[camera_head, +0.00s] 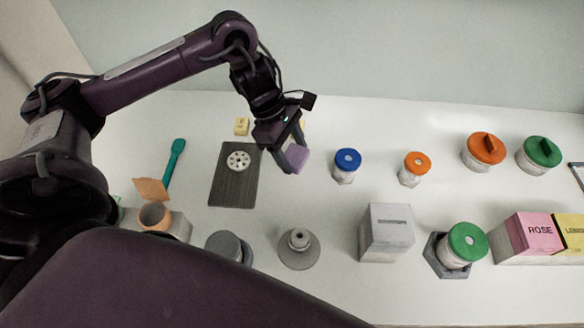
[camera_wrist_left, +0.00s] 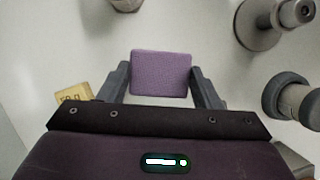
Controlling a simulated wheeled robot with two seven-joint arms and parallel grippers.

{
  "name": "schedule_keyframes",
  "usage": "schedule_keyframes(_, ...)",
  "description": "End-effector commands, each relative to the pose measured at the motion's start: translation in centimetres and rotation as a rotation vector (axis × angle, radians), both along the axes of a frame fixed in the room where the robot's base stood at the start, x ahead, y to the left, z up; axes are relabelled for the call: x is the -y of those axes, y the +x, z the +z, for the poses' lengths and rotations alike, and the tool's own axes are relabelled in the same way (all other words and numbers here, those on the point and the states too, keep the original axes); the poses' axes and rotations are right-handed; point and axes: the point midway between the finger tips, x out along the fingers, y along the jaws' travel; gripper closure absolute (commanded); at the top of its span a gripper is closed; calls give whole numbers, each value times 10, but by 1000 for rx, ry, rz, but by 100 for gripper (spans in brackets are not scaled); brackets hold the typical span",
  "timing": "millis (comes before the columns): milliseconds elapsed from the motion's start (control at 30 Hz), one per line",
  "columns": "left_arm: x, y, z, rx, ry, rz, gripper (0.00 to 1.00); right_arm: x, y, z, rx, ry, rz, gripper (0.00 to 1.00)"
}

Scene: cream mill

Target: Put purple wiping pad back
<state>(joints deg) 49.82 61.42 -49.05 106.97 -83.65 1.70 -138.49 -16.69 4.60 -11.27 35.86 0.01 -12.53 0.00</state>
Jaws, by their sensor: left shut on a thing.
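The purple wiping pad (camera_head: 297,156) is held between the fingertips of my left gripper (camera_head: 291,156), above the back middle of the white table. In the left wrist view the pad (camera_wrist_left: 161,73) sits between the two fingers of the left gripper (camera_wrist_left: 161,80), one on each side. The left gripper is shut on it. The gap between pad and table is hard to judge. My right gripper is not seen in either view.
A dark board (camera_head: 234,190) with a white perforated disc (camera_head: 238,161) lies left of the gripper. A blue-lidded jar (camera_head: 346,163) stands close on its right. A yellow block (camera_head: 241,126) is behind. A grey cone-shaped piece (camera_head: 298,249) and grey block (camera_head: 387,232) stand in front.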

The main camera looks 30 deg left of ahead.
Motion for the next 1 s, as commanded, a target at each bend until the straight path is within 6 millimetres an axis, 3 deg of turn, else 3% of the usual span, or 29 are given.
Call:
schedule_keyframes(533,0,0,-58,-2,0,1,67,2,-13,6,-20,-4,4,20)
schedule_keyframes(933,0,0,-65,1,0,0,67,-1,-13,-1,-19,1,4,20)
schedule_keyframes(967,0,0,-63,1,0,0,38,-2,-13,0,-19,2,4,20)
schedule_keyframes(1000,0,0,-63,1,0,0,33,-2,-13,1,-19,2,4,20)
